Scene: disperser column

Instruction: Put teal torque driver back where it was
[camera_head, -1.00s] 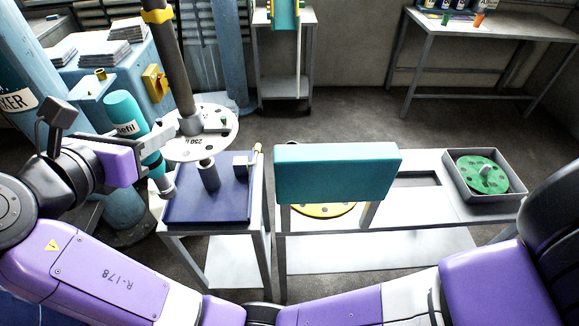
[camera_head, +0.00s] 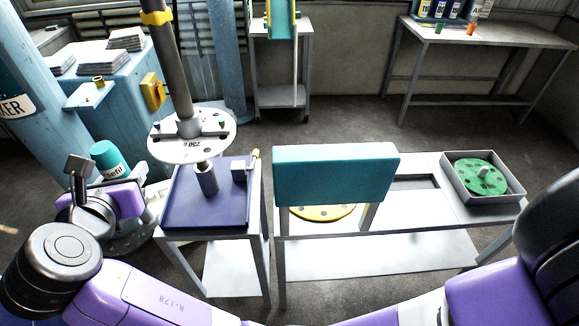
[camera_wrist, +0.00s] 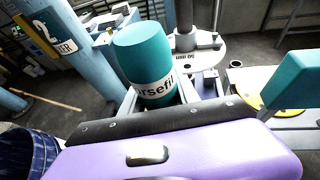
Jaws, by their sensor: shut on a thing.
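The teal torque driver (camera_head: 110,160) is a thick teal cylinder with a white band, on which letters ending in "sefil" show. My gripper (camera_head: 126,186) is shut on it and holds it tilted, left of the blue-topped stand. In the wrist view the driver (camera_wrist: 145,55) stands up between the fingers of my gripper (camera_wrist: 160,100), its teal end facing up. Its lower part is hidden there behind my purple wrist housing.
A blue-topped stand (camera_head: 180,214) holds a grey post and a white round plate (camera_head: 170,152). A light-blue cabinet (camera_head: 125,95) has a small shelf (camera_head: 88,97) with a yellow-ringed piece. A teal panel (camera_head: 335,175) stands on the grey bench (camera_head: 430,208). A tray (camera_head: 510,197) holds a green disc.

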